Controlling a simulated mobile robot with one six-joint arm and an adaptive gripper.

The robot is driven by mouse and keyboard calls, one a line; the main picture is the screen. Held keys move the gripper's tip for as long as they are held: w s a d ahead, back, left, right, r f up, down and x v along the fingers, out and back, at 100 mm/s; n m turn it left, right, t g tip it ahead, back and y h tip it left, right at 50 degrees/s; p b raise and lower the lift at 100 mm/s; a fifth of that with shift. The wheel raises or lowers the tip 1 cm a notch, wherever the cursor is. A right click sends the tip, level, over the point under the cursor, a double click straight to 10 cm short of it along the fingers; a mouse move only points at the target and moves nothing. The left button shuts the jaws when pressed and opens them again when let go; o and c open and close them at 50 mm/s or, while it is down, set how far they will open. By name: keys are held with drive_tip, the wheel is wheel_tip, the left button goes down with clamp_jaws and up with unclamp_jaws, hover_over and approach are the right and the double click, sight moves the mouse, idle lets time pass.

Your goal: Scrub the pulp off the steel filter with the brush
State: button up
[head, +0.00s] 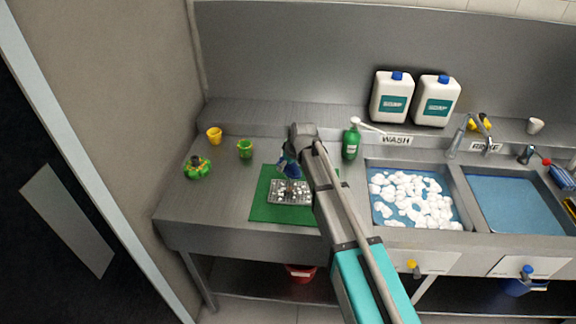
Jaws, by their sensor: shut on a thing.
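The steel filter (291,198) is a small grey perforated plate lying on a green mat (262,209) on the steel counter. Small pale and brownish bits show on it, too small to tell apart. My arm comes in from the lower right and hides the mat's right part.
A green pump bottle (351,143) stands right of my gripper, beside the foamy wash sink (367,195). A yellow cup (214,134), a green cup (245,148) and a green-orange object (197,168) stand at left. Two white jugs (392,98) are behind. The counter's front left is clear.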

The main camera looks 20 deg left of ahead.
drive_tip(key=shift+r+p, duration=0.85)
drive_tip(key=shift+r, duration=0.25)
drive_tip(key=shift+r+p, duration=1.55)
drive_tip(key=s+d+r+p, duration=0.1)
drive_tip(key=s+d, duration=0.1)
drive_tip(key=s, duration=0.4)
drive_tip(key=s+d+r+n+p, duration=0.1)
drive_tip(key=s+d, duration=0.2)
drive_tip(key=s, duration=0.4)
drive_tip(key=shift+s+d+r+p, duration=0.25)
drive_tip(key=shift+s+r+p, duration=0.05)
drive_tip(key=shift+w+d, duration=0.1)
